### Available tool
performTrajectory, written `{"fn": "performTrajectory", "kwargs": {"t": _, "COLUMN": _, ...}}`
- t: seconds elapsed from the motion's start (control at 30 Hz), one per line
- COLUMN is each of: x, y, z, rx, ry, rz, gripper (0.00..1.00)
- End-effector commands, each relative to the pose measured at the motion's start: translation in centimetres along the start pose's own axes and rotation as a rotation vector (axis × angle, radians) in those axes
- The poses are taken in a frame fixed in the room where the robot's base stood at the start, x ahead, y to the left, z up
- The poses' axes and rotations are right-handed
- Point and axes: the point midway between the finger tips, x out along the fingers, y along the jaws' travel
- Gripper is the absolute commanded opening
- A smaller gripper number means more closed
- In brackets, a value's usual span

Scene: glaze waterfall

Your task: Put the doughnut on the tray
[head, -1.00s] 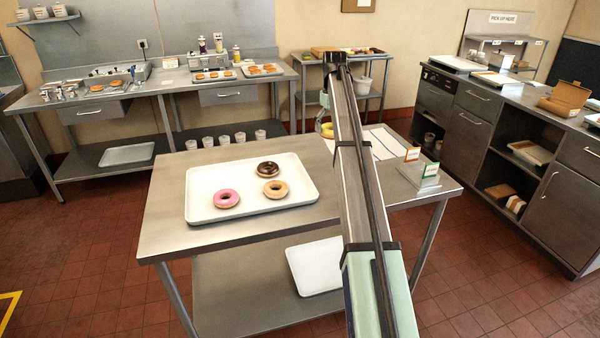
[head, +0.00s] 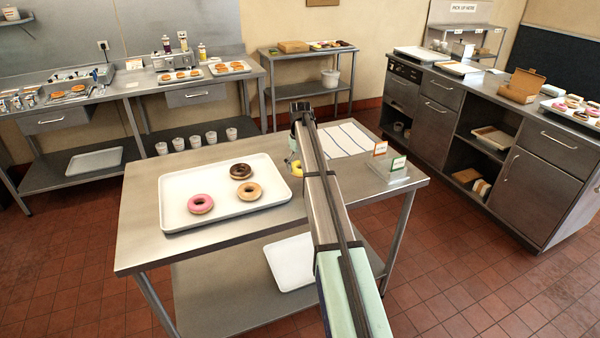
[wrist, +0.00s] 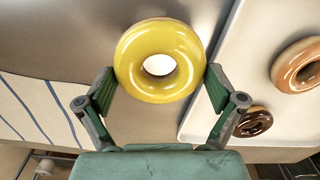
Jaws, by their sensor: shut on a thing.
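A yellow-glazed doughnut (wrist: 160,60) is held between the two fingers of my gripper (wrist: 160,84), seen in the wrist view. In the head view only a yellow sliver of the doughnut (head: 297,168) shows beside my arm, which hides most of it. It is over bare metal table, just right of the white tray (head: 215,183), whose edge also shows in the wrist view (wrist: 226,50). On the tray lie a pink doughnut (head: 201,203), a chocolate doughnut (head: 241,171) and a tan doughnut (head: 248,191). How high the yellow doughnut is above the table is hard to tell.
A striped cloth (head: 345,140) lies at the table's back right, with a small card stand (head: 388,168) near it. The tray's front right and back left are bare. A counter (head: 475,120) stands to the right, and a shelf (head: 305,85) behind.

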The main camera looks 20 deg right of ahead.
Motion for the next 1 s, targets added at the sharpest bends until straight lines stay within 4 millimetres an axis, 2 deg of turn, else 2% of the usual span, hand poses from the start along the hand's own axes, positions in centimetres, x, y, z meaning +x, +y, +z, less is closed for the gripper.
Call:
{"fn": "performTrajectory", "kwargs": {"t": 0.33, "x": 3.8, "y": 0.0, "z": 0.1, "rx": 0.0, "ry": -0.001, "rz": 0.0, "gripper": 0.53}}
{"fn": "performTrajectory", "kwargs": {"t": 0.73, "x": 4.4, "y": 0.0, "z": 0.0, "rx": 0.0, "ry": 0.0, "rz": 0.0, "gripper": 0.53}}
{"fn": "performTrajectory", "kwargs": {"t": 0.77, "x": 4.4, "y": 0.0, "z": 0.0, "rx": 0.0, "ry": 0.0, "rz": 0.0, "gripper": 1.0}}
{"fn": "performTrajectory", "kwargs": {"t": 1.0, "x": 4.3, "y": 0.0, "z": 0.0, "rx": 0.0, "ry": 0.0, "rz": 0.0, "gripper": 1.0}}
